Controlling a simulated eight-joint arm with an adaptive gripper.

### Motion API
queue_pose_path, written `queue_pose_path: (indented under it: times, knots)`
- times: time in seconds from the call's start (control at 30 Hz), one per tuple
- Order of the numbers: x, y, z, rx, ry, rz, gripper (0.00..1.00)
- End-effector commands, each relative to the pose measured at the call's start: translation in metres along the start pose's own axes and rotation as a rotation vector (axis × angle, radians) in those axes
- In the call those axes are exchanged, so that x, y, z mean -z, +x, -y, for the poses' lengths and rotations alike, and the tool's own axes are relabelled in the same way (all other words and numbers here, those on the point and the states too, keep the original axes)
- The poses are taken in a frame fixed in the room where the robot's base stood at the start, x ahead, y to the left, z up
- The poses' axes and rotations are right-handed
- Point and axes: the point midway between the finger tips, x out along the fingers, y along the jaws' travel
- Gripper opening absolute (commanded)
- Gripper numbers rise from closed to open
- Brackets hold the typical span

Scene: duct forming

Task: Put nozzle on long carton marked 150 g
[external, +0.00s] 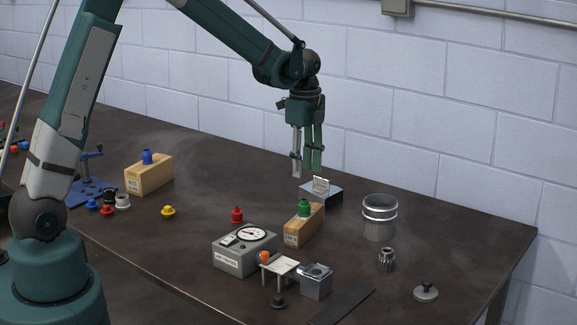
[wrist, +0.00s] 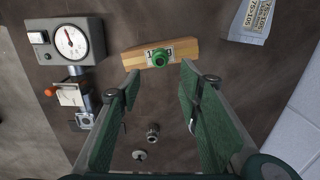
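A long wooden carton (external: 304,229) stands right of centre with a green nozzle-like piece (external: 304,208) on top. In the wrist view the green piece (wrist: 160,58) partly covers the carton's label, so I cannot read the full mark. A second wooden carton (external: 150,176) at the left carries a blue piece (external: 147,157); its label is too small to read. A ribbed metal fitting (external: 386,260) stands at the right. My gripper (external: 308,168) hangs above the table behind the green-topped carton. In the wrist view its fingers (wrist: 158,88) are wide apart with nothing between them.
A grey gauge box (external: 244,249), a red piece (external: 237,215), a small white stand (external: 280,266) and a metal block (external: 316,281) sit nearby. A metal can (external: 380,217) and a knobbed disc (external: 425,292) are at the right. A yellow piece (external: 168,211) lies left.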

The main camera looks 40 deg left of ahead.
Motion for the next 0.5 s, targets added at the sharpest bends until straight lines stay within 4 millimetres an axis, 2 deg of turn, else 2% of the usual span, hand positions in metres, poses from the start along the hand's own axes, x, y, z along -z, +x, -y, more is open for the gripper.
queue_pose_path:
  times: [0.27, 0.5]
  knots:
    - [-0.001, -0.002, -0.001, 0.003, -0.006, 0.000, 0.35]
    - [-0.008, -0.021, -0.014, 0.024, -0.064, -0.005, 0.35]
